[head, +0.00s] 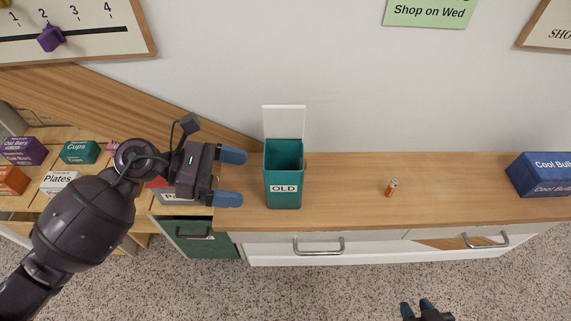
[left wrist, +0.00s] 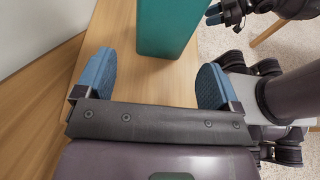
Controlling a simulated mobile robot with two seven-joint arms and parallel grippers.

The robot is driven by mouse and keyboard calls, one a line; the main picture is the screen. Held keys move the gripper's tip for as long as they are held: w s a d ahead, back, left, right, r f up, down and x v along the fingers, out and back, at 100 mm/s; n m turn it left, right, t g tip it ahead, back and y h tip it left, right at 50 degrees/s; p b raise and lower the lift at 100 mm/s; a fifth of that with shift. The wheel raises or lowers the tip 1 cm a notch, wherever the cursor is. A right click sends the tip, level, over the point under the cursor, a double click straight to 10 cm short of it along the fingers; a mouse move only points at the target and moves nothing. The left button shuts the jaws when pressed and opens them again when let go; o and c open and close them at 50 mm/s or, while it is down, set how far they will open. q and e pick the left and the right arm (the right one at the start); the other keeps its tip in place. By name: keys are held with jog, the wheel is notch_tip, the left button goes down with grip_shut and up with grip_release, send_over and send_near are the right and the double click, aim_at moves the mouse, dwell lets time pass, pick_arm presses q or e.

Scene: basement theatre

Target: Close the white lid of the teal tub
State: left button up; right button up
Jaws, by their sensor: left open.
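The teal tub (head: 284,172) labelled "OLD" stands upright on the wooden counter. Its white lid (head: 284,120) stands raised at the back edge, and the tub's dark inside shows from above. My left gripper (head: 231,177) is open and empty just left of the tub, fingers pointing towards it, with a gap between. In the left wrist view the tub's teal side (left wrist: 166,25) shows beyond the open left gripper (left wrist: 157,85); the lid is not seen there. My right gripper (head: 419,308) is low at the bottom edge in front of the counter, partly cut off.
An orange battery (head: 391,187) lies on the counter (head: 345,190) right of the tub. A blue "Cool Bulbs" box (head: 540,174) is at the far right. Several boxes, including a "Cups" box (head: 80,152), sit on shelves at left. The wall rises behind the tub.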

aim_at(278, 184)
pick_arm(q)
jog(key=shift+x, duration=4.3)
jog(key=c, duration=0.6)
